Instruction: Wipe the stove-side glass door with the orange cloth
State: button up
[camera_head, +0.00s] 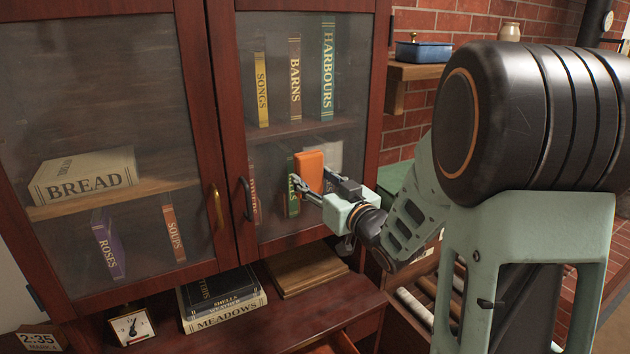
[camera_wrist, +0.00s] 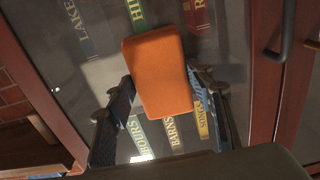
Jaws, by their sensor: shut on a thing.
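The orange cloth (camera_head: 309,171) is a folded block-like pad. My gripper (camera_head: 316,184) is shut on it, one finger on each side, at the lower part of the right-hand glass door (camera_head: 281,76). The cloth lies at the pane and seems to touch it; the contact face is hidden. In the wrist view the cloth (camera_wrist: 160,75) sits between the two dark fingers, with the door's glass (camera_wrist: 75,85) behind it. This door is on the brick-wall side; a stove itself is not clearly seen. Both doors look closed.
A dark handle (camera_head: 248,199) is on the right door, and a brass handle (camera_head: 217,207) on the left door (camera_head: 100,90). Books stand behind the glass. A blue tin (camera_head: 424,52) sits right.

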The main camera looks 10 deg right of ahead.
jog(key=shift+w+a, duration=0.2)
jog(key=shift+w, duration=0.4)
jog(key=shift+d, duration=0.1)
